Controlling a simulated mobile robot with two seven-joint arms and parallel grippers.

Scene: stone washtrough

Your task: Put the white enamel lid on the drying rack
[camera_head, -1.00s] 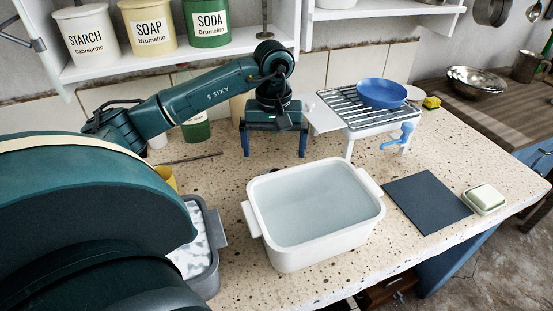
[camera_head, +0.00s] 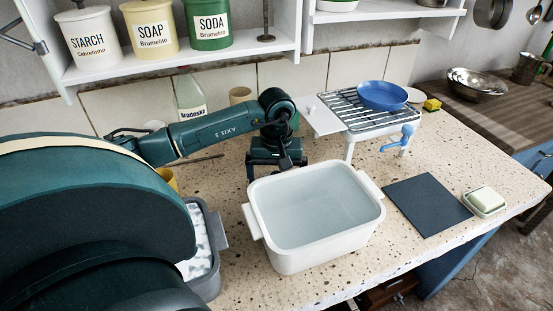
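My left gripper (camera_head: 277,172) points down just behind the white basin (camera_head: 257,218). Its two fingers are spread wide apart, and their lower ends are partly hidden by the basin's rim. A small dark shape shows between the fingers, too covered to identify. The drying rack (camera_head: 352,124), with metal bars and white legs, stands at the back right with a blue dish (camera_head: 382,95) on it. I cannot clearly make out the white enamel lid. A white round thing (camera_head: 414,96) shows partly behind the blue dish, and I cannot tell what it is. My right gripper is not in view.
The white basin holds water. A grey tub (camera_head: 214,270) with suds stands left of it. A dark mat (camera_head: 427,203) and a soap dish (camera_head: 485,203) lie right. A shelf (camera_head: 180,60) with canisters hangs above. Bare counter lies between rack and basin.

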